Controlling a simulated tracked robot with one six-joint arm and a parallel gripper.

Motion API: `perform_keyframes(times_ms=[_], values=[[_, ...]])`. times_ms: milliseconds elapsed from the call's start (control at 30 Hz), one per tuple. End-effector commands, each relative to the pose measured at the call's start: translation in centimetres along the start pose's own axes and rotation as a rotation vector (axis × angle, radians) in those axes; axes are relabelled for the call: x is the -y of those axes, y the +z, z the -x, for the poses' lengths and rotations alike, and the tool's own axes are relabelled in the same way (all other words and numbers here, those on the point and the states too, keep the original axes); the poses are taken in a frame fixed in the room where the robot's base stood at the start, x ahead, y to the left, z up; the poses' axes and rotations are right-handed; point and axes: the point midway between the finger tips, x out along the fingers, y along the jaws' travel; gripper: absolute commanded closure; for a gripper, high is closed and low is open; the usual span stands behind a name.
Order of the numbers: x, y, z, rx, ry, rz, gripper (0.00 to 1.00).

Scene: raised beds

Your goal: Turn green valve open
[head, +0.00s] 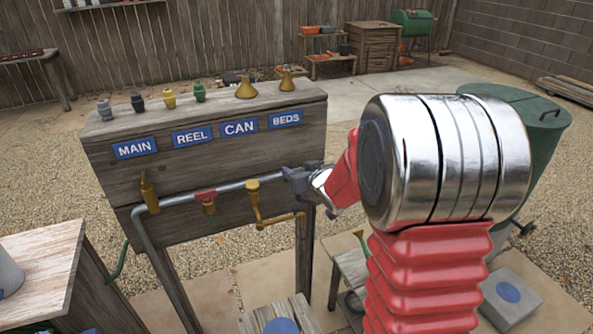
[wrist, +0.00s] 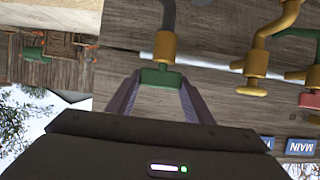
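The green valve handle (wrist: 160,79) shows in the wrist view, below a brass-coloured valve body (wrist: 165,46) on the pipe. My gripper (wrist: 159,76) has its two fingers apart, one on each side of the green handle. The handle nearly fills the gap, and I cannot tell whether the fingers press on it. In the head view my gripper (head: 296,174) is at the right end of the pipe, below the BEDS label (head: 286,119). It hides the green valve there.
A red-handled valve (head: 207,201) and a yellow-handled valve (head: 254,195) sit left of my gripper on the grey pipe (head: 230,188). The wooden board carries MAIN (head: 135,148), REEL (head: 194,135) and CAN (head: 239,127) labels. A wooden table (head: 45,270) stands at lower left.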

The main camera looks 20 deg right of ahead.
Motion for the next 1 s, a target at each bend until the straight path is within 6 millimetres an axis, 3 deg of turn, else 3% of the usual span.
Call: perform_keyframes(times_ms=[267,300,1000], values=[[0.02,0.00,0.01,0.000,0.000,0.000,0.76],[0.62,0.02,0.01,0.001,-0.001,0.000,0.75],[0.00,0.11,-0.01,0.002,-0.094,0.040,0.76]])
